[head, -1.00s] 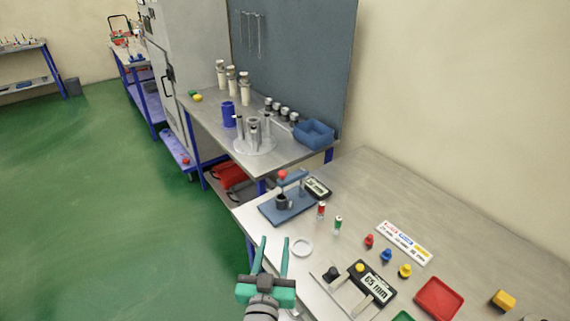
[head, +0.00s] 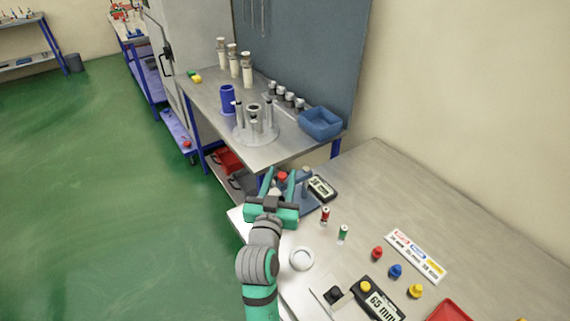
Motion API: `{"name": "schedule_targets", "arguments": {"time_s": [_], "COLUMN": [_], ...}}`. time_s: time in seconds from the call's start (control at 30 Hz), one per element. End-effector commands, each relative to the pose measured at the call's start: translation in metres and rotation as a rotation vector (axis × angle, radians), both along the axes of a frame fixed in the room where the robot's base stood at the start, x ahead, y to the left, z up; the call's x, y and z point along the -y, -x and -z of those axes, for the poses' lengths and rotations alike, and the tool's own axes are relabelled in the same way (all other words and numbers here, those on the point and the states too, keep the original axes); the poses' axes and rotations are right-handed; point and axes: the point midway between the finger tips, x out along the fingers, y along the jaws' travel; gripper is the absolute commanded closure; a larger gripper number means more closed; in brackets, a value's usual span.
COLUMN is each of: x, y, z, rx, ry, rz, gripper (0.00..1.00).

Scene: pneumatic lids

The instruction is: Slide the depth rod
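My gripper (head: 280,172) is open, its two green fingers pointing away over the blue-based fixture (head: 308,203) at the table's far left corner. The fixture's red knob (head: 282,176) shows between the fingers in the picture; I cannot tell whether they touch it. My gripper hides much of the fixture. A black display (head: 321,188) stands beside it. Nearer, a gauge with a black display reading 65 mm (head: 384,306) has a yellow button (head: 365,286), and a black knob (head: 333,294) is on a metal plate beside it. I cannot tell which part is the depth rod.
A red-topped vial (head: 325,214) and a green-topped vial (head: 343,233) stand right of my gripper. A white ring (head: 301,259) lies nearer. Red, blue and yellow knobs and a label card (head: 415,256) are further right. A second table holds a blue bin (head: 320,123).

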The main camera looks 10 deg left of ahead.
Motion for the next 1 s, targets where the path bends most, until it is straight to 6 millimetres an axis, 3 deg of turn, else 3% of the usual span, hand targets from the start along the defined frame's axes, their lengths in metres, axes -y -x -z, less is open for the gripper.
{"name": "schedule_targets", "arguments": {"time_s": [0.1,0.3,0.73,0.9,1.0], "x": [0.001,0.001,0.001,0.001,0.001], "y": [-0.021,-0.044,-0.052,-0.052,-0.052], "z": [-0.001,0.0,0.0,0.0,0.0], "rx": [0.002,0.0,0.001,0.001,0.001], "ry": [0.001,0.0,0.0,0.0,0.0], "rz": [0.002,0.002,0.001,0.001,0.001], "gripper": [0.62,0.62,0.62,1.0,1.0]}}
